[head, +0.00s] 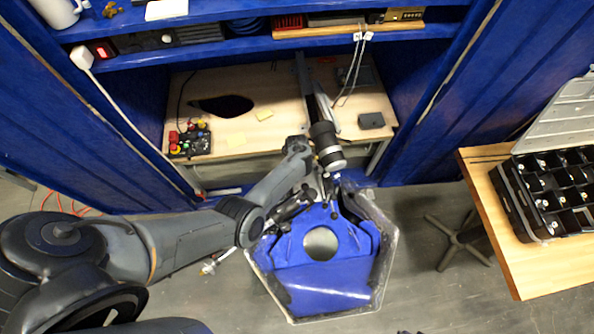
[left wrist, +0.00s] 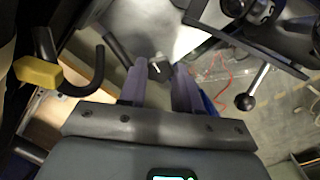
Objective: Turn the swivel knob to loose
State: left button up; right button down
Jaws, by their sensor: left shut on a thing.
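My left gripper (head: 329,190) reaches down to the back of the blue and clear hexagonal tank unit. In the left wrist view, its two grey fingers (left wrist: 158,84) are shut on a small dark knob (left wrist: 157,67) with a white mark, which I take to be the swivel knob. The knob sits in front of a pale metal surface (left wrist: 150,28). The fingers cover its sides, and any label is hidden. In the head view the knob cannot be made out. My right gripper is not in view.
A black ball-ended lever (left wrist: 246,102) stands right of the fingers, and a curved black handle (left wrist: 92,78) with a yellow block (left wrist: 38,73) stands left. A wooden desk (head: 235,95) is behind the tank unit (head: 318,290). A table (head: 490,205) with a black compartment case stands right.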

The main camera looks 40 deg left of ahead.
pick_arm(q)
jog(key=n, duration=0.3)
jog(key=shift+d+f+n+b, duration=0.1)
jog(key=shift+n+b, duration=0.25)
jog(key=shift+n, duration=0.05)
jog(key=n+b, duration=0.1)
jog(key=n, duration=0.3)
jog(key=shift+n, duration=0.4)
jog(key=o, duration=1.1)
jog(key=shift+c, duration=0.2)
jog(key=shift+r, duration=0.2)
notch_tip(320, 180, up, 11)
jog(key=p, duration=0.2)
jog(key=shift+f+p, duration=0.2)
jog(key=shift+p, duration=0.2)
